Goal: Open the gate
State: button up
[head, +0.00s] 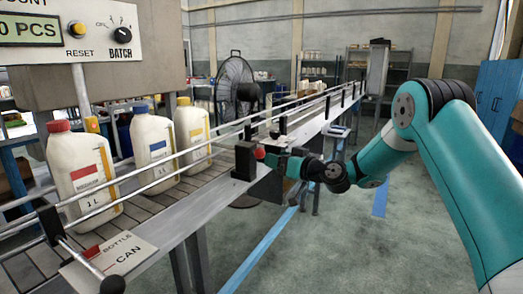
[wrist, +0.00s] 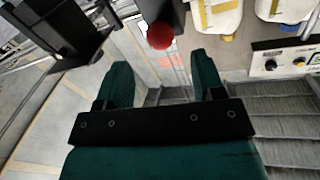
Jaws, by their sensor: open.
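A black block with a red ball knob (head: 259,154) stands on the near edge of the conveyor; it appears to be the gate's handle. The red knob also shows in the wrist view (wrist: 160,36), just beyond my fingertips and roughly centred between them. My gripper (head: 272,160) is open and empty, close to the knob from the right. In the wrist view my gripper (wrist: 160,72) has its two green fingers apart with nothing between them. The gate's own panel cannot be made out clearly.
Jugs with a red cap (head: 90,175), a blue cap (head: 153,147) and a yellow cap (head: 193,135) stand on the conveyor (head: 195,192) behind metal guide rails. A BOTTLE/CAN lever plate (head: 112,252) is at front left. A fan (head: 233,85) stands behind. The floor at right is clear.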

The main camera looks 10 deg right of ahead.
aim_at(262, 155)
jog(key=p+x, duration=0.1)
jog(key=x, duration=0.5)
jog(key=shift+w+a, duration=0.15)
jog(key=shift+w, duration=0.05)
jog(key=shift+c, duration=0.2)
grip_shut()
jog(key=shift+s+f, duration=0.1)
